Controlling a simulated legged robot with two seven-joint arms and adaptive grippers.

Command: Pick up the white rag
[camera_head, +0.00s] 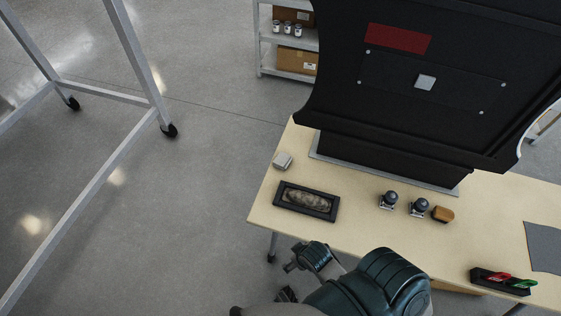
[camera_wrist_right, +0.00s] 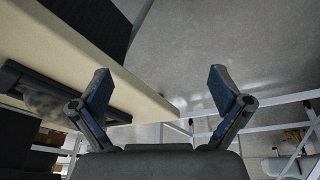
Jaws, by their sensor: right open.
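My right gripper (camera_head: 287,280) is low in the head view, off the table's front left edge and apart from the rag. I cannot make out the rag in the wrist view. My left gripper is not in view.
The dark tray (camera_head: 283,203) with a mottled grey piece lies between the rag and the front edge. A large black panel (camera_head: 420,85) stands at the back. Two knobbed items (camera_head: 403,203), a brown block (camera_head: 443,214) and a tool holder (camera_head: 490,282) are to the right.

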